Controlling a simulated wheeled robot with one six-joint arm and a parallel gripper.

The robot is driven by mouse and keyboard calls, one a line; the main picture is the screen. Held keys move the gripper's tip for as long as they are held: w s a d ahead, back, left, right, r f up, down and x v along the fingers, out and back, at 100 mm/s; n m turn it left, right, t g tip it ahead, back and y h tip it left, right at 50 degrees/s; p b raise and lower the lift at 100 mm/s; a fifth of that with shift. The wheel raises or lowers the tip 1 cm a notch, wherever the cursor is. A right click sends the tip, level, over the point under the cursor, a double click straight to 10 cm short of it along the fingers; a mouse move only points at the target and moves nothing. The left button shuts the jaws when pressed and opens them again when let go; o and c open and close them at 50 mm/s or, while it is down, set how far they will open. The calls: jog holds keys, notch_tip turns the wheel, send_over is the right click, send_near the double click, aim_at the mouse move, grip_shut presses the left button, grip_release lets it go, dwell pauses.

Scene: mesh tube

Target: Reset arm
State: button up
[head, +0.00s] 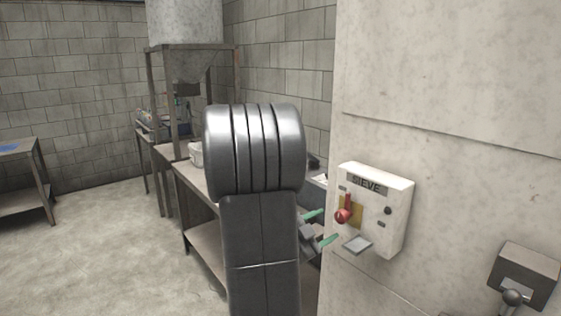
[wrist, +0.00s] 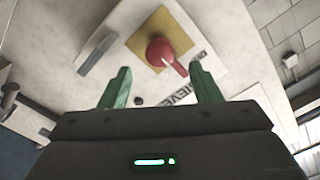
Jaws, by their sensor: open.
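My gripper (head: 322,228) shows green fingertips just left of the white SIEVE control box (head: 383,231) on the pale wall. The box carries a red rotary handle (head: 343,214) on a yellow plate. In the wrist view, the open green fingers of my gripper (wrist: 161,86) point at the box, and the red handle (wrist: 162,53) appears between and beyond them. Nothing is between the fingers. I cannot tell whether a fingertip touches the box. My grey arm hides part of the table behind it in the head view.
A grey box with a knob (head: 526,276) is on the wall at the lower right. A metal table (head: 200,180) and a hopper on a frame (head: 186,62) stand behind my arm. Another table (head: 22,165) stands far left. Open floor (head: 100,240) lies at left.

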aim_at(339, 218)
jog(key=v, duration=0.7)
jog(key=p+x, duration=0.1)
jog(key=x, duration=1.3)
jog(key=shift+w+d+f, duration=0.1)
jog(key=shift+w+d, duration=0.1)
jog(key=shift+d, duration=0.1)
jog(key=shift+m, duration=0.7)
jog(key=shift+s+a+m+b, duration=0.1)
jog(key=shift+m+b, duration=0.5)
jog(key=shift+m, duration=0.9)
jog(key=shift+m+b, duration=0.3)
jog(key=shift+b, duration=0.05)
